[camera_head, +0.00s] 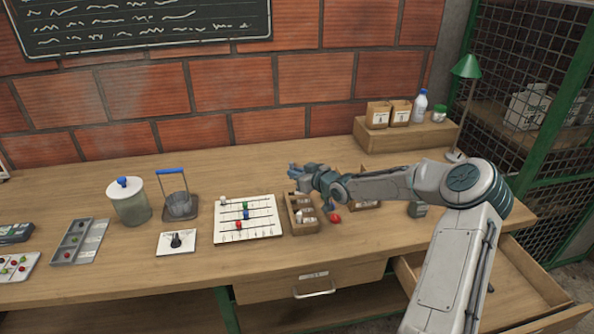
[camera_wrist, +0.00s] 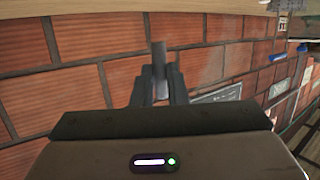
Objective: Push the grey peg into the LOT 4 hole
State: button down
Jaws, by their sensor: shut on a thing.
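The white peg board (camera_head: 270,228) lies on the bench left of my gripper. It holds a green, a blue and a red peg, and a pale peg (camera_head: 222,201) at its upper left corner. The hole labels are too small to read. My gripper (camera_head: 294,172) is above the bench, to the right of the board and apart from it. In the wrist view my gripper (camera_wrist: 160,92) is shut on a grey peg (camera_wrist: 159,62), which stands out between the fingers. I cannot make out this peg in the head view.
A wooden compartment box (camera_head: 291,226) stands right of the board, under my arm, with a red object (camera_head: 334,218) beside it. A drawer (camera_head: 490,275) is open at right.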

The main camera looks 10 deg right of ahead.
aim_at(297, 198)
jog(key=shift+f+b, duration=2.35)
jog(key=shift+f, duration=1.3)
jog(key=c, duration=1.4)
grip_release()
jog(key=shift+o, duration=0.2)
jog(key=v, duration=1.3)
jog(key=shift+s+d+r, duration=0.2)
jog(key=shift+s+d, duration=0.05)
jog(key=shift+s, duration=0.05)
